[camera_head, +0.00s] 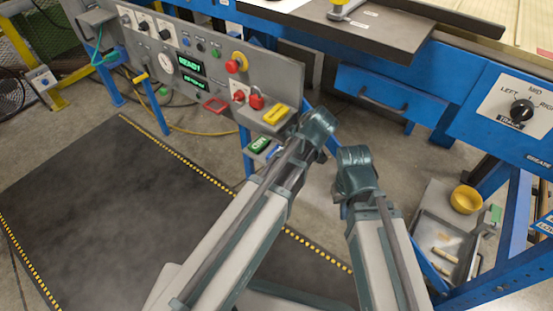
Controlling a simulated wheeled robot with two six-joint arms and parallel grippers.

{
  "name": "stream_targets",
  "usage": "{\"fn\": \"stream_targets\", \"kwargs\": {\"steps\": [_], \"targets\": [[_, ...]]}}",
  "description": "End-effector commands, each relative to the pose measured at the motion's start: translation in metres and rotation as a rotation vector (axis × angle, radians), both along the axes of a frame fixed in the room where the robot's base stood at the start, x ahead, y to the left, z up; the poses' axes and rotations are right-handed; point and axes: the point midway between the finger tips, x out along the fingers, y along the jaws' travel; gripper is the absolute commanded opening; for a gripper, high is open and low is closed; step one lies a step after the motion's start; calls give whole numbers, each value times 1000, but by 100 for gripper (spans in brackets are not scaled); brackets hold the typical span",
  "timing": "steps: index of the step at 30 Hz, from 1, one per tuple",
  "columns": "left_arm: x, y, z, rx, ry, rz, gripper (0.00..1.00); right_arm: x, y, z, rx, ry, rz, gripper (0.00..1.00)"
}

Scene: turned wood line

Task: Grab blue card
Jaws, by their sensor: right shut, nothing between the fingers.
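I cannot clearly make out a blue card. A green tag with pale lettering (259,144) sits below the front panel. Right of it, a small bluish piece (274,152) shows beside my left arm, too small and too covered to name. My right gripper (345,207) shows only as a small dark part beside my right arm. It is shut and empty, over the floor and apart from the panel. My left arm reaches up to the panel's right end, and its gripper does not show.
The grey panel (130,60) carries knobs, a gauge, a red button (236,63), red padlocks (256,98) and a yellow piece (277,114). A blue drawer (388,97) is shut. A grey tray (437,222) and yellow bowl (466,199) stand low right. The dark mat (110,220) is clear.

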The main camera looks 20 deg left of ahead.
Motion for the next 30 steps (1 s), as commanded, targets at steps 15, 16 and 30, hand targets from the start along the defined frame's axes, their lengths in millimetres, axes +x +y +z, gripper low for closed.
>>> {"fn": "stream_targets", "kwargs": {"steps": [15, 16, 30], "targets": [[1, 2, -3, 0, 0, -1, 55, 0, 0, -3, 1, 0, 1, 0], [1, 2, -3, 0, 0, -1, 50, 0, 0, -3, 1, 0, 1, 0], [1, 4, 0, 0, 0, -1, 34, 0, 0, 0, 1, 0, 0, 0]]}}
